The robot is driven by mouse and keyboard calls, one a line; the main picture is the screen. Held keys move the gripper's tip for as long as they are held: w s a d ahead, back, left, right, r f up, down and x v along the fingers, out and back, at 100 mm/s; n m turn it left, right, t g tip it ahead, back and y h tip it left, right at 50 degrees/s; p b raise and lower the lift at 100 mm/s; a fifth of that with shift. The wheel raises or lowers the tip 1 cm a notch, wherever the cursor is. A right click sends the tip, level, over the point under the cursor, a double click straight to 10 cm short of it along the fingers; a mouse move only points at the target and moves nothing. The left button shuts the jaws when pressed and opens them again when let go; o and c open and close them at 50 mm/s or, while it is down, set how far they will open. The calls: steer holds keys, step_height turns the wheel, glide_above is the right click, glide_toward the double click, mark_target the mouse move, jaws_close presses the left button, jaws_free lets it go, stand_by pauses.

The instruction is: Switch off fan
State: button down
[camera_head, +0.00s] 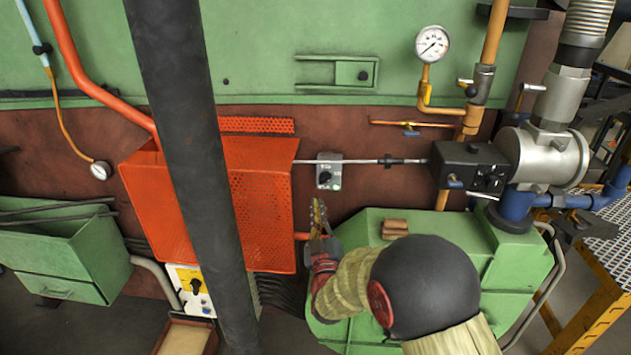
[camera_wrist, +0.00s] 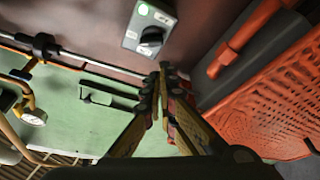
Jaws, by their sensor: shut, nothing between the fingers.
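A small grey switch box (camera_head: 328,171) with a black rotary knob is on the brown wall, right of the orange perforated guard. In the wrist view the same switch box (camera_wrist: 149,28) shows at top centre, with its black knob turned at a slant and a green spot at its corner. A second white box (camera_head: 194,287) with a black knob on a yellow plate sits low at left; which one controls the fan I cannot tell. My gripper (camera_head: 317,204) is shut and empty, just below the grey box. In the wrist view my gripper (camera_wrist: 164,70) is apart from the knob.
The orange perforated guard (camera_head: 264,210) stands left of my gripper. A dark vertical pole (camera_head: 190,140) crosses the view. A metal rod (camera_head: 365,161) runs right from the guard past the switch box to a black box (camera_head: 465,165). Green casing (camera_head: 510,262) lies below right.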

mark_target(325, 179)
steer(key=b+x, duration=0.1)
steer(key=x, duration=0.9)
steer(key=shift+a+f+n+g+y+b, duration=0.1)
steer(key=shift+f+n+g+y+b, duration=0.2)
steer(key=shift+n, duration=0.6)
steer(key=shift+f+n+g+y+b, duration=0.1)
steer(key=shift+n+y+b, duration=0.25)
steer(key=shift+n, duration=0.55)
step_height(325, 179, down, 2)
steer(key=n+g+b, duration=0.1)
steer(key=n, duration=0.3)
steer(key=n+g+y+b, duration=0.1)
steer(key=n+b, duration=0.1)
steer(key=n, duration=0.3)
steer(key=shift+f+g, duration=0.1)
steer(key=shift+g, duration=0.3)
stand_by(0.4)
